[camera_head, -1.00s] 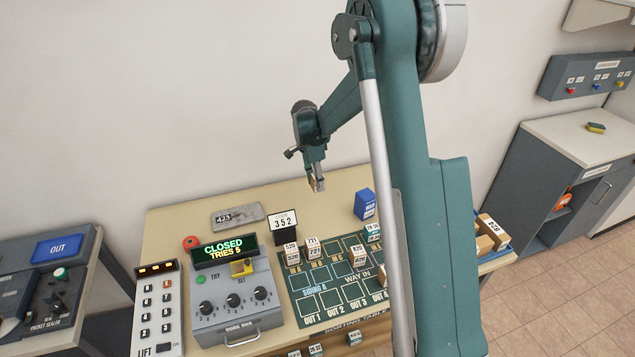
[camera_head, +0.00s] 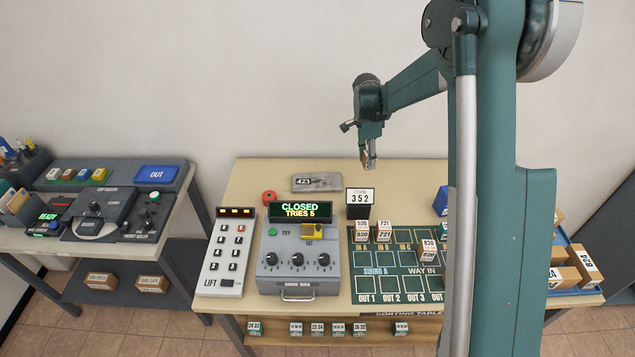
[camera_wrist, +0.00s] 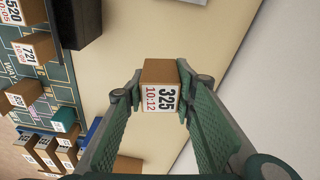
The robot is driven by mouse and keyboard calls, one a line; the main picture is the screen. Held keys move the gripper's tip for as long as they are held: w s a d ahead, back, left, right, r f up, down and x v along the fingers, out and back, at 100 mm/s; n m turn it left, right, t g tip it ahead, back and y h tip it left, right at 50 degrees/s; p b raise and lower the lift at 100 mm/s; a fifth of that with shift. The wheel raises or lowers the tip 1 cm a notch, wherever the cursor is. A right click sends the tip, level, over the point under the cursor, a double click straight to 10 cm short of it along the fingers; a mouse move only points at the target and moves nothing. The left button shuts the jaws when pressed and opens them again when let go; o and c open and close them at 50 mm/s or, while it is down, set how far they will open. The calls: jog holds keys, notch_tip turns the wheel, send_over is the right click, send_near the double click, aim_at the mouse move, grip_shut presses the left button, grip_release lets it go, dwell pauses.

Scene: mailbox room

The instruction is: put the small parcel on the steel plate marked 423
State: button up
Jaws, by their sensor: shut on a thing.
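My gripper (camera_head: 369,163) hangs above the back of the sorting table, right of the steel plate. In the wrist view, my gripper (camera_wrist: 160,90) is shut on a small brown parcel (camera_wrist: 160,72) with a white label reading 325 and 10:12. The parcel is held between the fingertips, over bare tabletop; in the head view it is too small to read. The steel plate (camera_head: 330,183) marked 423 lies at the back of the table, behind the code box, with nothing seen on it.
The code box (camera_head: 299,262) reads CLOSED, TRIES 5. The green sorting board (camera_head: 375,284) carries several parcels. A red button (camera_head: 269,198) and the lift panel (camera_head: 228,255) are left. My arm hides part of the table's right side.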

jog(key=w+a+r+n, duration=0.1)
jog(key=a+n, duration=0.1)
jog(key=a, duration=1.7)
jog(key=shift+a+n, duration=0.3)
jog(key=shift+a, duration=0.05)
jog(key=shift+r, duration=0.1)
send_over(318, 181)
jog(key=shift+a+f, duration=0.2)
jog(key=shift+f, duration=2.95)
jog(key=shift+f, duration=1.85)
jog(key=shift+f+b, duration=0.2)
jog(key=shift+b, duration=0.1)
jog(key=o, duration=0.9)
